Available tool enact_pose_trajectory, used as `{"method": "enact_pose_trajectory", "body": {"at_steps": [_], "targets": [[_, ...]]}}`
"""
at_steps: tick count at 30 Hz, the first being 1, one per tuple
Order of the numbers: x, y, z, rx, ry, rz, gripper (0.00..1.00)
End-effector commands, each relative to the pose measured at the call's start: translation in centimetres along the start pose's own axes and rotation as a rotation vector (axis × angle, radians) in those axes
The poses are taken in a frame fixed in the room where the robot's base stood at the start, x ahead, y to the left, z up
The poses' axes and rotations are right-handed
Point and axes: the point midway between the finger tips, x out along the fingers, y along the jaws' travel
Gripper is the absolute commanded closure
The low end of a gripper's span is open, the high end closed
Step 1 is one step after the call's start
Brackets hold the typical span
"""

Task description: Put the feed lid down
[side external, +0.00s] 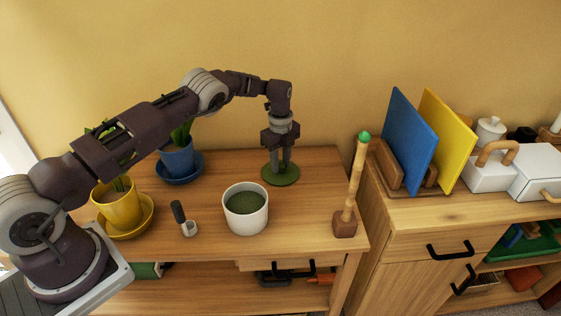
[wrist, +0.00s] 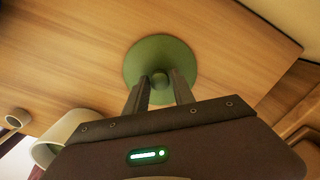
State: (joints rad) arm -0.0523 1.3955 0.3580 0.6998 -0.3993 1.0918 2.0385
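The feed lid (side external: 281,178) is a flat green disc at the back right of the wooden table. It looks level and at the table top; I cannot tell whether a thin gap is under it. My gripper (side external: 281,168) points straight down over it. In the wrist view the lid (wrist: 135,66) lies beyond my fingers, and its small round knob (wrist: 159,79) sits between the fingertips (wrist: 159,80), which look closed on its sides. A white pot (side external: 245,222) with dark green contents stands open at the front middle, to the left of the lid and apart from it.
A wooden stick with a green tip (side external: 350,190) stands in a block at the right front. Yellow (side external: 119,207) and blue (side external: 177,160) plant pots stand further left. Bare table surrounds the lid.

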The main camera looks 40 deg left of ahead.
Motion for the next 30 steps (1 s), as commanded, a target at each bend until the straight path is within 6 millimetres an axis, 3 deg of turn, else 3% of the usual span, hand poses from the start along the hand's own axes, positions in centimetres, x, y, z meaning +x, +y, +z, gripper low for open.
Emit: {"method": "enact_pose_trajectory", "body": {"at_steps": [12, 24, 30], "targets": [[-0.6, 0.0, 0.0, -0.001, 0.000, -0.001, 0.55], [-10.3, -0.1, 0.1, -0.001, -0.001, -0.003, 0.55], [-12.3, 0.0, 0.1, -0.001, 0.000, 0.001, 0.55]]}}
